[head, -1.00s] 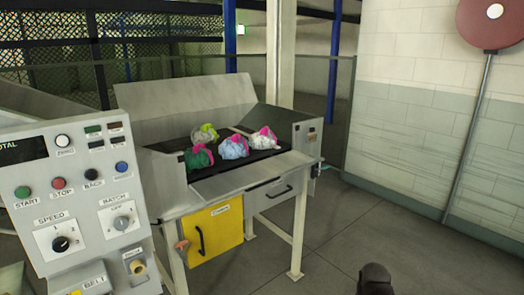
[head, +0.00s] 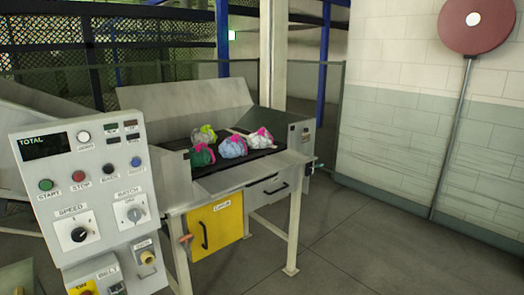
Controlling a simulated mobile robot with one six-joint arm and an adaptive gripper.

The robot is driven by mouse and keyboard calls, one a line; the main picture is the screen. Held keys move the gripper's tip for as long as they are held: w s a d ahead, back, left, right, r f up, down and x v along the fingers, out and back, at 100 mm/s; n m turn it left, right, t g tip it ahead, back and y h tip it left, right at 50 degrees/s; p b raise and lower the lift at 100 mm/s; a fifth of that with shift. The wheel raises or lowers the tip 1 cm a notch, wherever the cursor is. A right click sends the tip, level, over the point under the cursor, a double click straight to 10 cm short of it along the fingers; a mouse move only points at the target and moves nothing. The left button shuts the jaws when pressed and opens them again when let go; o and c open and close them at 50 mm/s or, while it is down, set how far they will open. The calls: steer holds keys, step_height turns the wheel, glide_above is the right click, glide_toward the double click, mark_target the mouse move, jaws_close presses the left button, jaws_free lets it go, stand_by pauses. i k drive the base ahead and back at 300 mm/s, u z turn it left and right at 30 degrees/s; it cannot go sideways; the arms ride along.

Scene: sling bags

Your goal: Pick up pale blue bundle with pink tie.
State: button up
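The pale blue bundle with a pink tie (head: 232,148) sits on the dark belt of a metal sorting station, in the middle of a small group of bundles. To its left is a green bundle with a pink tie (head: 202,156). Behind it is a grey bundle with a yellow-green tie (head: 204,135). To its right is a whitish bundle with a pink tie (head: 262,139). The bundles lie close together. My gripper is not in view.
A control panel (head: 85,185) with buttons and knobs stands at the front left. The station (head: 225,185) has raised metal walls, a yellow door (head: 216,228) and a drawer (head: 268,188). The floor (head: 360,245) to the right is clear.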

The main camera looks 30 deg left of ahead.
mark_target(235, 146)
steer(key=z, duration=0.05)
steer(key=k, duration=0.35)
steer(key=z, duration=0.25)
steer(key=i, duration=1.65)
steer(key=u, duration=0.7)
steer(key=i, duration=0.7)
steer(key=u, duration=1)
steer(key=i, duration=0.9)
steer(key=u, duration=0.5)
